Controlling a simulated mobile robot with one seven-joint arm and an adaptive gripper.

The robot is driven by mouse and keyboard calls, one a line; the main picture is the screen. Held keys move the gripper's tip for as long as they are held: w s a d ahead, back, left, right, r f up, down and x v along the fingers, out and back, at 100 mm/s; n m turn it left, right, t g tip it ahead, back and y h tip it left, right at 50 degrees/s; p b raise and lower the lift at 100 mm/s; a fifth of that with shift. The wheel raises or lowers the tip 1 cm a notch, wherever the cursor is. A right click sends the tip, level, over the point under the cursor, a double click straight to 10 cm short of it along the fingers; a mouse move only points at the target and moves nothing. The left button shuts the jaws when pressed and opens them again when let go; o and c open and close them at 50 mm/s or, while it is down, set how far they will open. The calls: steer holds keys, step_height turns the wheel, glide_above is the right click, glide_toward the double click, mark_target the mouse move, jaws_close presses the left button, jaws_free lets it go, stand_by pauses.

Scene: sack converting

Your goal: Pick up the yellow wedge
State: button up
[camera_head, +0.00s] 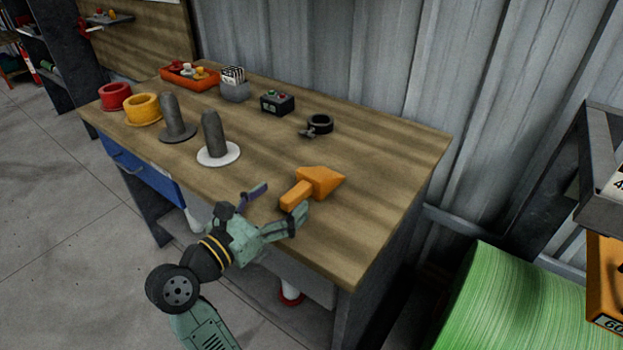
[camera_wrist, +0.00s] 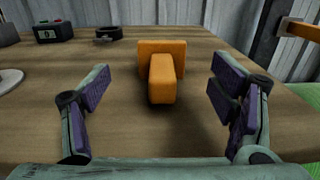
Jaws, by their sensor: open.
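The yellow wedge (camera_head: 319,181) is orange-yellow and lies on the wooden bench top near its front right part. It has a wide tapered head and a block-like handle pointing toward the front edge. In the wrist view the wedge (camera_wrist: 162,72) is centred ahead, handle toward me. My gripper (camera_head: 283,208) is open at the bench's front edge, with its fingers to either side of the handle's near end in the head view. In the wrist view my gripper (camera_wrist: 160,95) shows both purple-padded fingers wide apart, with clear space between each and the wedge. Nothing is held.
The wooden bench (camera_head: 390,165) is clear around the wedge. Two grey posts (camera_head: 213,135) on round bases stand to the left. A black ring (camera_head: 320,123) and a button box (camera_head: 277,102) lie behind. A green stack (camera_head: 515,305) stands right of the bench.

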mark_target(308, 179)
steer(key=p+x, duration=0.2)
steer(key=x, duration=0.5)
steer(key=shift+w+d+r, duration=0.1)
steer(key=shift+d+r, duration=0.05)
steer(key=shift+d, duration=0.1)
steer(key=shift+w+d, duration=0.3)
steer(key=shift+w, duration=0.15)
steer(key=shift+c, duration=0.5)
steer(key=c, duration=1.3)
